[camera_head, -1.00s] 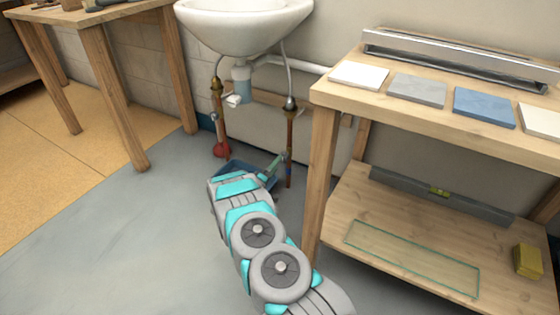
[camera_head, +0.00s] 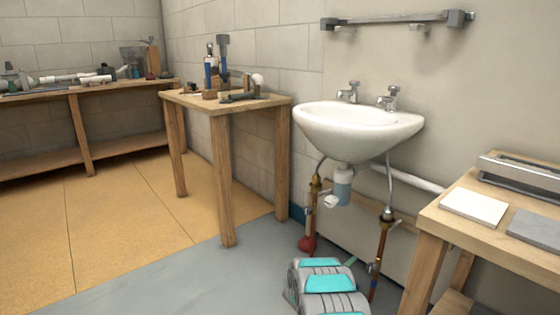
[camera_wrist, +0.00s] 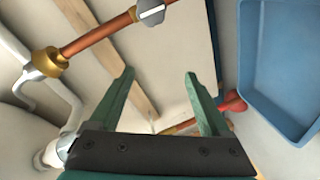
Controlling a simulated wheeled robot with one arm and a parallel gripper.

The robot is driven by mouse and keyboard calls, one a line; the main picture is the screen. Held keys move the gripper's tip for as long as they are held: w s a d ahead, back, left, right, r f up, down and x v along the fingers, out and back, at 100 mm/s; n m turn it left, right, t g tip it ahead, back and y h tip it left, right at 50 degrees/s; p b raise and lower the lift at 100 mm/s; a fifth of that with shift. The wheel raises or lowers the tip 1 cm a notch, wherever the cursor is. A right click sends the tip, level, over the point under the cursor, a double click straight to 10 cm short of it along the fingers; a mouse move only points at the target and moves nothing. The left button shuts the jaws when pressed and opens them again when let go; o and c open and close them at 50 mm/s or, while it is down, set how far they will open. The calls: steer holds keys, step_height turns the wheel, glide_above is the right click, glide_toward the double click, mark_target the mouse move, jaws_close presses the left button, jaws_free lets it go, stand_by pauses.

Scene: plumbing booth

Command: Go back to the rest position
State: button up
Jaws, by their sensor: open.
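My gripper (camera_wrist: 160,76) shows in the wrist view with its two green fingers spread apart. Nothing is between them. It is under the sink, close to the copper pipe (camera_wrist: 95,36) and white pipework. In the head view my arm reaches up from the bottom edge toward the pipes under the white sink (camera_head: 357,130). There the gripper is mostly hidden by the arm.
A blue tray (camera_wrist: 247,75) lies at the right of the wrist view, near a red part (camera_wrist: 233,103). In the head view, a wooden table (camera_head: 223,106) stands left of the sink and a workbench (camera_head: 437,218) stands right. Open floor (camera_head: 190,285) lies at lower left.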

steer(key=a+r+y+p, duration=0.2)
steer(key=a+r+y, duration=0.6)
steer(key=a+r, duration=0.5)
steer(key=s+a+r+g+y+p, duration=0.1)
steer(key=s+a+r+g+y, duration=0.2)
steer(key=s+r, duration=0.35)
steer(key=s+a+r+g+y+p, duration=0.1)
steer(key=s+a+r+y, duration=0.1)
steer(key=s+a+r, duration=0.45)
steer(key=s+d+r+m+g+p, duration=0.1)
steer(key=s+d+r+g, duration=0.1)
steer(key=s, duration=1.4)
steer(key=s+d+r+m+g+h+p, duration=0.1)
steer(key=s+d+r+g, duration=0.2)
steer(key=s, duration=1.4)
steer(key=s+d+r+m+g+h+p, duration=0.1)
steer(key=s+d+g, duration=0.3)
steer(key=s, duration=1.3)
steer(key=shift+d+r+m+g, duration=0.3)
steer(key=shift+d+r, duration=0.35)
steer(key=shift+r, duration=0.15)
